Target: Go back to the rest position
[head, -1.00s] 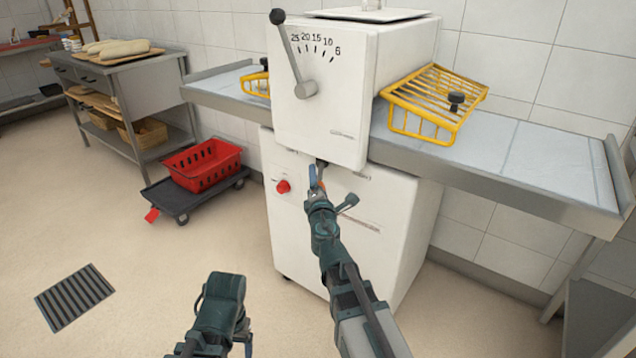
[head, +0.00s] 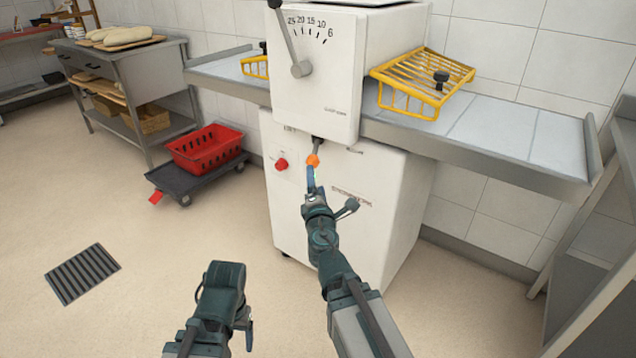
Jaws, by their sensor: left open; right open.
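My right gripper (head: 312,186) is in front of the white machine (head: 405,190), just below an orange knob (head: 313,160) under the machine's upper housing. Its blue fingertip shows close to the knob in this view. I cannot tell whether they touch. The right gripper is open, with nothing seen held in it. My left gripper (head: 224,290) is low, over the floor left of the machine. It is open; its fingertips are hard to make out.
A sloping side table (head: 520,135) with a yellow guard (head: 425,80) extends right from the machine. A red crate (head: 207,148) sits on a dark dolly (head: 196,180) to the left. A bench (head: 130,65) with loaves stands behind. The floor around the drain grate (head: 82,273) is clear.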

